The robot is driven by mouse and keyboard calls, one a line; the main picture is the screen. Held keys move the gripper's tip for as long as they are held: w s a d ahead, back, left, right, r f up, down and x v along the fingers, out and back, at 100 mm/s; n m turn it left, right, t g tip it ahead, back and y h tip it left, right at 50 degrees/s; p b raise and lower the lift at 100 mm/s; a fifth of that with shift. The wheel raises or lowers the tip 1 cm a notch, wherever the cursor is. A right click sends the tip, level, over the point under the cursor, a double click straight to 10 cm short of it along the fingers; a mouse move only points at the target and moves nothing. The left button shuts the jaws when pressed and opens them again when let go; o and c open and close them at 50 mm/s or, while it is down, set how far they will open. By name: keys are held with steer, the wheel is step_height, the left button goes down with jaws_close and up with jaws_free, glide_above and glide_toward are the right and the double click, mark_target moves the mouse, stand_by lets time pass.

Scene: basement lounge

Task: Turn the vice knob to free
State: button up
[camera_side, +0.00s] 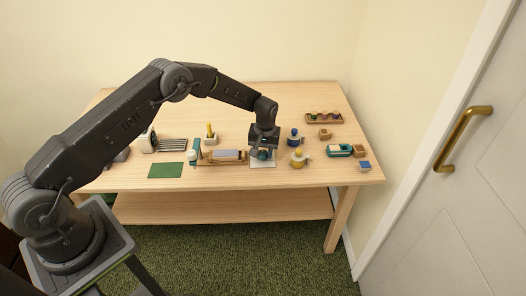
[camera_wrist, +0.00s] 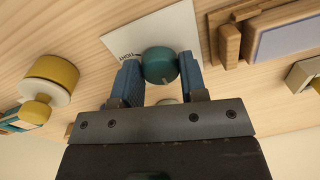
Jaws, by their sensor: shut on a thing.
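The round teal knob (camera_wrist: 160,66) stands on a white plate (camera_wrist: 116,44) with black lettering that seems to read "TIGHT". My gripper (camera_wrist: 160,72) has its two blue fingers on either side of the knob and is shut on it. In the side view my gripper (camera_side: 263,148) points down over the knob (camera_side: 263,155), with the white plate (camera_side: 262,165) under it near the table's front edge. A wooden vice-like fixture (camera_side: 228,157) with a grey block lies just left of the plate. The full lettering and the knob's pointer are hard to make out.
A teal dispenser (camera_side: 339,151) and small wooden blocks lie farther right. A wooden rack (camera_side: 324,119) is behind. A green mat (camera_side: 166,170) lies at the left front.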

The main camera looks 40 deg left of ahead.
mark_target(266, 153)
steer(key=o, duration=0.9)
steer(key=shift+r, duration=0.1)
steer(key=r, duration=1.3)
steer(key=shift+w+d+r, duration=0.25)
steer(key=shift+d+r, duration=0.05)
steer(key=shift+d, duration=0.05)
